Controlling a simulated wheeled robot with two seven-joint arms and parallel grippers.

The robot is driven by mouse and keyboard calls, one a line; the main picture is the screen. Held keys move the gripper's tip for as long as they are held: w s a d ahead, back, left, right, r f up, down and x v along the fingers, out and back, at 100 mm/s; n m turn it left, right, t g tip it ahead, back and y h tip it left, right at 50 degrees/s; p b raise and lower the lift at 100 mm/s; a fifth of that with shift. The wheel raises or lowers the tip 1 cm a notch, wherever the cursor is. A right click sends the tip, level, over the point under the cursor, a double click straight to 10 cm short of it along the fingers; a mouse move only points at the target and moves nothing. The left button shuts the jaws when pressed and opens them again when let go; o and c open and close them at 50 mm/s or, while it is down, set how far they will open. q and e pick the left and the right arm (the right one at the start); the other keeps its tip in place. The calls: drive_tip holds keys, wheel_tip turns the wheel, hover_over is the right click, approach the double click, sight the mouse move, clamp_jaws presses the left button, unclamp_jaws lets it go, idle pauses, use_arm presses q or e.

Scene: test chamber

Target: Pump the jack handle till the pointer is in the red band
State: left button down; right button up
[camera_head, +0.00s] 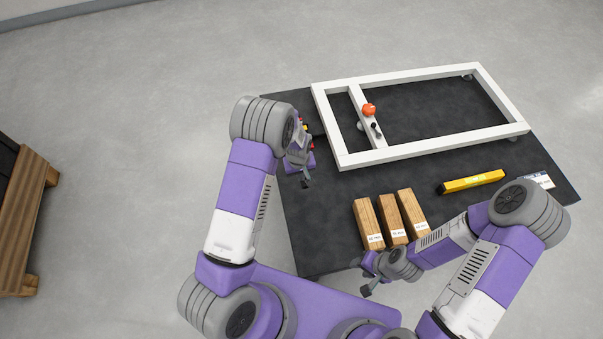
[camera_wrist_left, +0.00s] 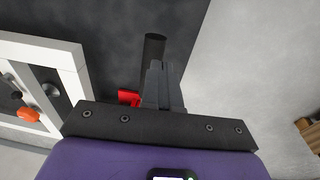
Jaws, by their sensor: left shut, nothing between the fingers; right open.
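The jack is mostly hidden behind my left wrist in the head view, where small red and yellow parts (camera_head: 304,128) show at the table's left edge. In the left wrist view a dark round bar (camera_wrist_left: 153,48), likely the jack handle, lies just beyond the fingers, with a red part (camera_wrist_left: 128,97) beside it. My left gripper (camera_head: 304,176) is shut and empty; its fingers (camera_wrist_left: 163,70) overlap the bar's near end in the wrist view, and I cannot tell if they touch it. My right gripper (camera_head: 378,285) is open at the table's front edge. I cannot make out the pointer or red band.
A white frame (camera_head: 430,146) with an orange knob (camera_head: 369,109) stands on the dark table (camera_head: 320,215). Several wooden blocks (camera_head: 392,218) lie at the front, near my right arm. A yellow level (camera_head: 473,182) lies to the right. A wooden-edged piece (camera_head: 28,215) stands far left.

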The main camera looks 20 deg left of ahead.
use_arm(q)
drive_tip(key=s+d+r+p, duration=0.2)
drive_tip(key=s+r, duration=0.3)
drive_tip(key=r, duration=0.4)
drive_tip(key=shift+s+d+p, duration=0.25)
drive_tip(key=shift+s+p, duration=0.05)
drive_tip(key=shift+p, duration=0.3)
